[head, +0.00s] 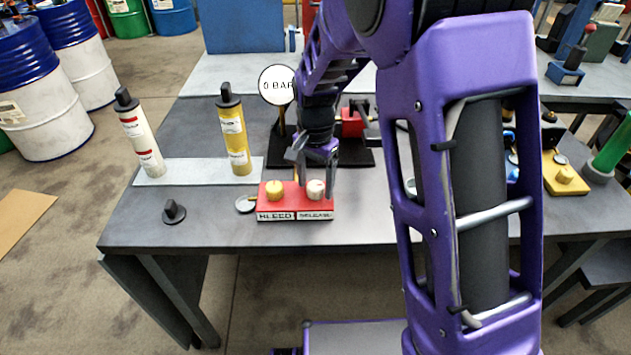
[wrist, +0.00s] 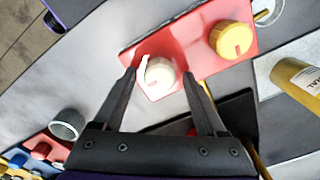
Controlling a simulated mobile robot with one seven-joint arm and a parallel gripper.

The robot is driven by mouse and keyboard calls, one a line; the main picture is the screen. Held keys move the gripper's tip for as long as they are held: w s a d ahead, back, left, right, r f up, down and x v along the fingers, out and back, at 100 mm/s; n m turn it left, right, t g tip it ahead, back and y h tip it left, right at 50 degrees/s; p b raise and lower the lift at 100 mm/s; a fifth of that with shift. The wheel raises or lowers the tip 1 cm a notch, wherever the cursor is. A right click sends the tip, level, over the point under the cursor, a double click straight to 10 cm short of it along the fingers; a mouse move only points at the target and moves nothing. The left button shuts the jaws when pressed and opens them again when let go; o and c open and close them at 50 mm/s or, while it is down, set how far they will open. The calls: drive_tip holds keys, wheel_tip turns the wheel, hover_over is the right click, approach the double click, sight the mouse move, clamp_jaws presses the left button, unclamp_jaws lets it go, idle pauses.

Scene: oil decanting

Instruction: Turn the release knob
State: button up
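The release knob (head: 316,190) is the round white knob on the right half of a red block (head: 263,203), above a label that reads RELEASE. It also shows in the wrist view (wrist: 159,73), with a small red mark on its top and a white curved mark beside it. My gripper (head: 317,186) points down at this knob. In the wrist view my gripper (wrist: 160,74) has its fingers apart, one on each side of the knob, with a gap showing on both sides. How low the fingertips reach is hard to tell.
A yellow knob (head: 274,190) sits close left, over the BLEED label. A round gauge (head: 277,85) reads 0 BAR. A yellow cylinder (head: 236,135) and a white cylinder (head: 142,138) stand left. A black knob (head: 174,211) lies on the table's left front.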

sight(316, 185)
drive_tip(key=shift+r, duration=0.1)
wheel_tip(316, 185, up, 17)
drive_tip(key=p, duration=0.2)
idle(0.5)
drive_tip(key=shift+r, duration=0.1)
